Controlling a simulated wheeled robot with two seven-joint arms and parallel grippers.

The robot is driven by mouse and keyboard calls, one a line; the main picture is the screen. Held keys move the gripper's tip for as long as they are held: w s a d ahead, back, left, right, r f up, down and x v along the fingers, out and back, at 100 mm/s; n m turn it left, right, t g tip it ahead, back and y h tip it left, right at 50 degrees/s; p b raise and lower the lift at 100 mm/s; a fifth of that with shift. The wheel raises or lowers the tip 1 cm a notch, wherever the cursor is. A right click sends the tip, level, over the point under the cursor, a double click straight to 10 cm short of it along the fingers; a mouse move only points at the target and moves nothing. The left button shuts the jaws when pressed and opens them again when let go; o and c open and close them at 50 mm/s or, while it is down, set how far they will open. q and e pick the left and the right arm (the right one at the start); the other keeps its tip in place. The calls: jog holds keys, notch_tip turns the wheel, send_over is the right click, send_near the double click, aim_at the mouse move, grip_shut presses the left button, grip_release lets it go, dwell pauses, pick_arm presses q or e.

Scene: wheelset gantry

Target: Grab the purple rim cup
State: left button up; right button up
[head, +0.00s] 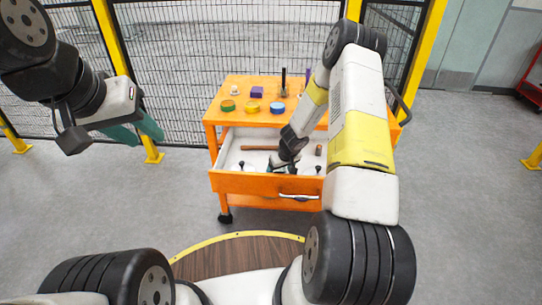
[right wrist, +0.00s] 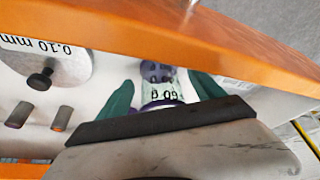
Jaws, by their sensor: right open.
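My right gripper (head: 283,167) is down in the open white drawer (head: 233,160) of the orange cart. In the right wrist view its teal fingers (right wrist: 160,80) are spread apart. Between them is a pale piece with a purple rim (right wrist: 160,104), which looks like the purple rim cup, with "0.09" lettering beside it. A dotted purple part (right wrist: 155,71) shows just beyond. Contact with the fingers is not visible, and the wrist hides the near part. In the head view the arm and gripper hide the cup. My left gripper (head: 149,138) is open and empty, left of the cart.
The drawer also holds a brown rod (head: 260,148), a black-knobbed grey piece (right wrist: 60,68) and two small cylinders (right wrist: 62,118). The drawer's orange front wall (head: 250,184) is close to my right gripper. Green (head: 228,105), yellow (head: 254,107) and blue (head: 277,107) round pieces sit on the cart top.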

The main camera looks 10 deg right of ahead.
jog(key=shift+c, duration=0.5)
jog(key=c, duration=1.4)
jog(key=shift+o, duration=0.2)
